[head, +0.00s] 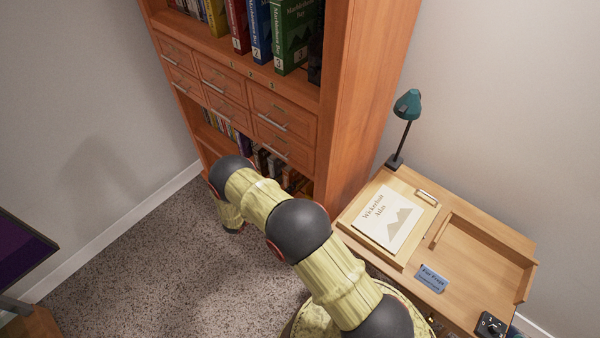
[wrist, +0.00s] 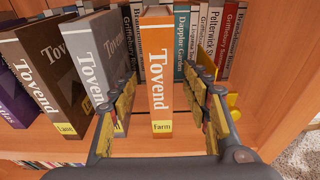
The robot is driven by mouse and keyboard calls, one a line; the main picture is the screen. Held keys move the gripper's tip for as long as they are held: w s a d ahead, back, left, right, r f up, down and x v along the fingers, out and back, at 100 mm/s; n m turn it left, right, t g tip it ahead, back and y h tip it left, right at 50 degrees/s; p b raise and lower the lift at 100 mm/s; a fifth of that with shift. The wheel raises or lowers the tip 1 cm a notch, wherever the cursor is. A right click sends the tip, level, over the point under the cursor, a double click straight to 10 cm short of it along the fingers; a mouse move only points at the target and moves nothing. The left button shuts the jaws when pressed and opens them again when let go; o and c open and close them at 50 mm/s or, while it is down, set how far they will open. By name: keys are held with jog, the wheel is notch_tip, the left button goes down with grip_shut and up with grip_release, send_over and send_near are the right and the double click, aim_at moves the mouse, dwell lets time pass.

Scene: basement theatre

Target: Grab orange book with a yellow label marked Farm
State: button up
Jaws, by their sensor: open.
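The orange book (wrist: 158,75) stands upright on a wooden shelf in the wrist view. Its spine reads Tovend and has a yellow label marked Farm (wrist: 162,127) at the bottom. My gripper (wrist: 165,95) is open, with one finger on each side of the orange book. The left finger lies between the orange book and a grey Tovend book (wrist: 88,60). Whether either finger touches the orange book I cannot tell. In the head view my arm reaches to the lower part of the bookcase; the gripper and the orange book are hidden there.
A brown Tovend book (wrist: 45,75) labelled Lane and a purple book (wrist: 12,95) stand at the left. A row of books stands behind. A desk (head: 480,255) with a lamp (head: 407,105) stands beside the bookcase (head: 365,90).

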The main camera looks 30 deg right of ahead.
aim_at(297, 172)
jog(key=b+x, duration=0.1)
jog(key=x, duration=0.3)
jog(key=b+x, duration=0.2)
jog(key=x, duration=0.2)
jog(key=shift+w+d+r, duration=0.1)
jog(key=shift+d+r, duration=0.05)
jog(key=shift+r, duration=0.1)
jog(key=shift+c, duration=1.3)
grip_shut()
jog(key=shift+r, duration=0.1)
